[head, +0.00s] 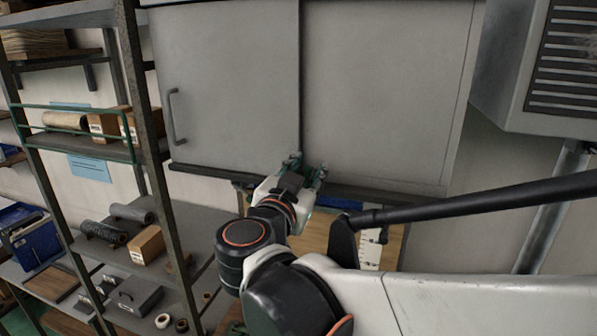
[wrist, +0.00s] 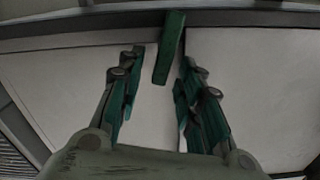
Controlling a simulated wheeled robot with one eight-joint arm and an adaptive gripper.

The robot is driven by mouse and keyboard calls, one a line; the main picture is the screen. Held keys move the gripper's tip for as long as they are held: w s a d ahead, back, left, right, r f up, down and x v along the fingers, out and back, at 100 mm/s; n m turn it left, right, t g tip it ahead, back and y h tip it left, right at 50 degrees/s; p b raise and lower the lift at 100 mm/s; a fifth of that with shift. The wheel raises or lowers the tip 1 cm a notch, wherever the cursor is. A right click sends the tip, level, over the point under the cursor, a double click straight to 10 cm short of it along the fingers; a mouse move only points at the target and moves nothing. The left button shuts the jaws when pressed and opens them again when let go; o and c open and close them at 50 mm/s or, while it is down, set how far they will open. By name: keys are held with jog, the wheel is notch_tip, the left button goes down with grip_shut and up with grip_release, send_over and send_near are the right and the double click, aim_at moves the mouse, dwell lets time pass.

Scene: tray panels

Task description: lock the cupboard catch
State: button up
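The grey cupboard's left door (head: 225,75) and right door (head: 385,90) meet at a dark vertical seam in the head view. In the wrist view, a green bar-shaped catch (wrist: 169,50) sits at the dark rail, slightly tilted, with one end over the rail and the other over the door. My gripper (head: 308,166) is at the bottom of the seam. In the wrist view my gripper (wrist: 157,76) is open and empty, its teal-padded fingers on either side of the catch with gaps showing. In the head view I cannot make out the catch behind my gripper.
A dark metal shelf rack (head: 150,125) with boxes and rolls stands at the left. A grey vented box (head: 535,85) hangs at the right. A curved door handle (head: 173,117) is on the left door. A wooden surface (head: 318,232) lies below the cupboard.

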grip_shut()
jog(key=shift+w+a+r+n+b, duration=0.15)
jog(key=shift+a+n+b, duration=0.3)
jog(key=shift+n, duration=0.35)
jog(key=shift+w+a+f+n+b, duration=0.1)
jog(key=shift+a+n+b, duration=0.25)
jog(key=shift+n, duration=0.45)
jog(key=shift+r, duration=0.1)
grip_release()
jog(key=shift+s, duration=0.1)
